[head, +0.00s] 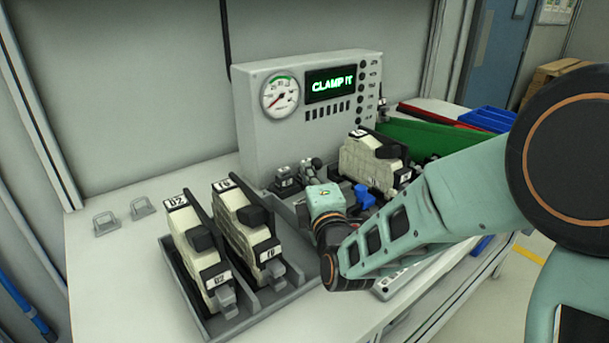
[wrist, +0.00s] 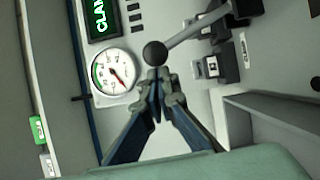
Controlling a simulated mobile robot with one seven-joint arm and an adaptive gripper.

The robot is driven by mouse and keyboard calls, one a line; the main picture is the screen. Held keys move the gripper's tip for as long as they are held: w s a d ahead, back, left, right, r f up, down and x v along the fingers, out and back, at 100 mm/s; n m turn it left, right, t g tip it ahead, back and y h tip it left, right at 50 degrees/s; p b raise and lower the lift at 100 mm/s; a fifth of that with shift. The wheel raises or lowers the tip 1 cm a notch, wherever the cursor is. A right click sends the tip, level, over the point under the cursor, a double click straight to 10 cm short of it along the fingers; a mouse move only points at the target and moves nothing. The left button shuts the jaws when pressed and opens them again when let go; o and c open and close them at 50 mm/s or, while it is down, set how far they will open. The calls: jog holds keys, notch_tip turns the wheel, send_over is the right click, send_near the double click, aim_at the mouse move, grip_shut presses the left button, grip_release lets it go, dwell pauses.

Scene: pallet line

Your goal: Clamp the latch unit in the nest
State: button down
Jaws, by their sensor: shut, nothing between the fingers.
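The latch unit (head: 372,163), cream with black parts, sits in the nest area at the foot of the grey console, right of centre. In the wrist view, my gripper (wrist: 158,88) is shut and empty. Its fingertips are just below the black ball knob (wrist: 155,53) of a lever; I cannot tell whether they touch. The lever's metal rod (wrist: 195,28) slants up to the right toward dark clamp parts. In the head view my wrist hides the fingers and much of the nest's front. Small metal clamp parts (head: 312,170) show left of the latch unit.
The console (head: 255,135) carries a gauge (head: 280,94) and a display (head: 330,84) reading "CLAMP IT". A grey tray (head: 240,322) at front left holds two similar units. Green and blue bins (head: 490,119) stand at the right. The bench's left side is mostly clear.

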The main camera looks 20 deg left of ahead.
jog(key=w+d+r+m+g+h+p, duration=0.1)
jog(key=w+d+r+m+g+p, duration=0.1)
jog(key=w+d+m, duration=0.3)
jog(key=shift+w+r+m+g+p, duration=0.15)
jog(key=shift+w+m+g+p, duration=0.7)
jog(key=shift+w, duration=1.3)
jog(key=shift+a+r, duration=0.1)
jog(key=a+r+p+v, duration=0.1)
jog(key=p+v, duration=0.1)
jog(key=v, duration=1)
jog(key=shift+s+r, duration=0.3)
jog(key=shift+s, duration=0.2)
jog(key=shift+w+d, duration=0.1)
